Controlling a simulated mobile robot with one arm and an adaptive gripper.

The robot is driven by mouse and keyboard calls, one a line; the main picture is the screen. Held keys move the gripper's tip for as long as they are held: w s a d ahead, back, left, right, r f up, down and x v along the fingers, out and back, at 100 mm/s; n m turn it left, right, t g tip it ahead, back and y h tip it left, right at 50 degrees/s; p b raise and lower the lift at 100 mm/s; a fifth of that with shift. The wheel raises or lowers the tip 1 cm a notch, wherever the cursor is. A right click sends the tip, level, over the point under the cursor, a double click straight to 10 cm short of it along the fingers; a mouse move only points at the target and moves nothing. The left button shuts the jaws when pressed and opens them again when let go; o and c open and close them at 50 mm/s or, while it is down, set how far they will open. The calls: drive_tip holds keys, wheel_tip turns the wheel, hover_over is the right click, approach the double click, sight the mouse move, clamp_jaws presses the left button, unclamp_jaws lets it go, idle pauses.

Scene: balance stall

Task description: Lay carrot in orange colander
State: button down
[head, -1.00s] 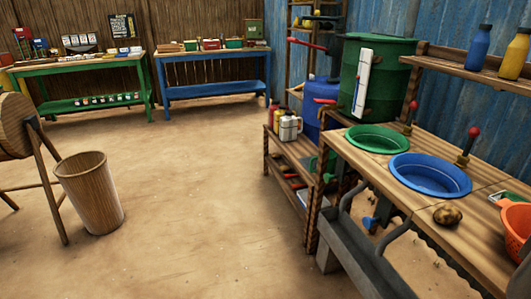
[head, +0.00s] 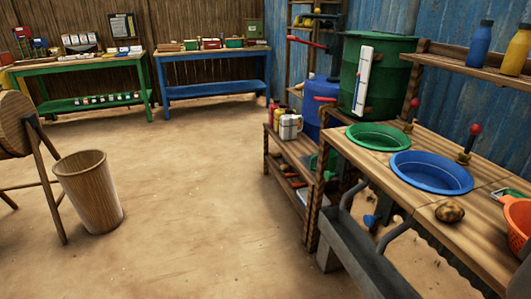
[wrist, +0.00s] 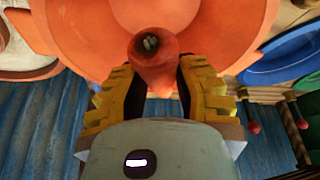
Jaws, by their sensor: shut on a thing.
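In the wrist view my gripper (wrist: 156,75) is shut on the carrot (wrist: 153,62), an orange tapered thing held between the yellow fingers, its stem end facing the camera. The orange colander (wrist: 85,35) fills the picture beyond the carrot. The carrot overlaps the colander in this view; I cannot tell whether they touch. The orange colander also shows in the head view (head: 517,222), cut off by the right edge, on the wooden counter. My gripper and the carrot are not visible in the head view.
On the wooden counter (head: 470,238) are a blue basin (head: 430,174), a green basin (head: 378,137) and a brown potato (head: 450,213) left of the colander. Bottles (head: 478,44) stand on the shelf behind. A grey trough (head: 365,262) runs along the counter's front.

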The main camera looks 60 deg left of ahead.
drive_tip(key=shift+a+f+b, duration=0.15)
drive_tip(key=shift+f+b, duration=1.4)
drive_tip(key=shift+f, duration=0.65)
drive_tip(key=c, duration=0.7)
unclamp_jaws()
